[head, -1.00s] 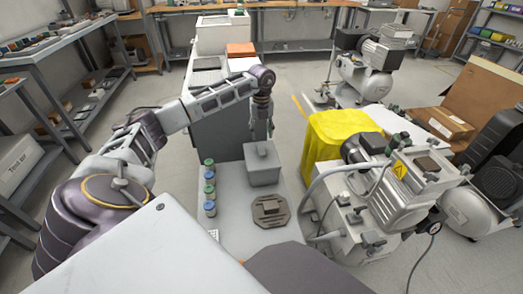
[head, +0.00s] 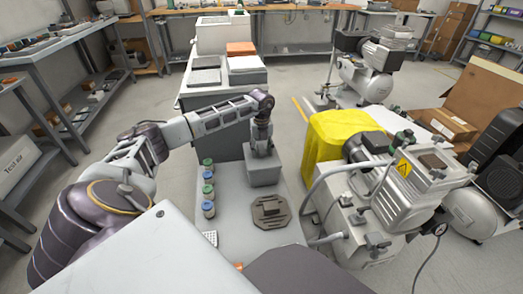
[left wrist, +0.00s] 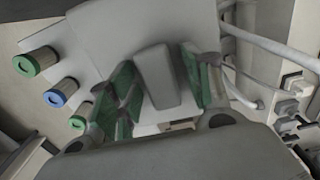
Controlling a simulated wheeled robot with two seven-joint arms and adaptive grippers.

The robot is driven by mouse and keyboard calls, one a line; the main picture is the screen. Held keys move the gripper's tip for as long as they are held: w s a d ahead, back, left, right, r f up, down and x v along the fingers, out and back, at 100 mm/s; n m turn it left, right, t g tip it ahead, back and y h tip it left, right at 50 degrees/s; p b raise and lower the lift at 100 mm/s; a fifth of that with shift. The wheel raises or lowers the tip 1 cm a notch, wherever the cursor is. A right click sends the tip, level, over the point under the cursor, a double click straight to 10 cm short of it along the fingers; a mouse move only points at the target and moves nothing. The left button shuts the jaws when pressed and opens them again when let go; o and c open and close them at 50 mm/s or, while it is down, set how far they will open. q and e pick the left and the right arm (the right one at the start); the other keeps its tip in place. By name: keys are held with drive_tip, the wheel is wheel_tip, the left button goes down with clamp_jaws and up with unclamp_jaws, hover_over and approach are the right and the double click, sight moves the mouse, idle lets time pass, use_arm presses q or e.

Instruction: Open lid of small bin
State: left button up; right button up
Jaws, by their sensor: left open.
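The small bin (head: 264,176) is a grey box on the light grey bench, near the middle of the head view. Its lid looks shut, though my gripper partly covers the top. My left gripper (head: 262,146) points down right over the bin's top. In the left wrist view the open left gripper (left wrist: 158,90) has green-padded fingers on both sides of a grey upright block (left wrist: 155,72), which looks like the lid's handle. I cannot tell whether the fingers touch it. My right gripper is not in view.
Several capped jars (head: 208,190) stand left of the bin. A dark octagonal plate (head: 271,211) lies in front of it. A compressor (head: 385,200) with hoses and a yellow cloth (head: 328,140) are to the right. Boxes (head: 225,65) stand behind.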

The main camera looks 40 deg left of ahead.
use_arm(q)
clamp_jaws()
idle(0.3)
idle(0.3)
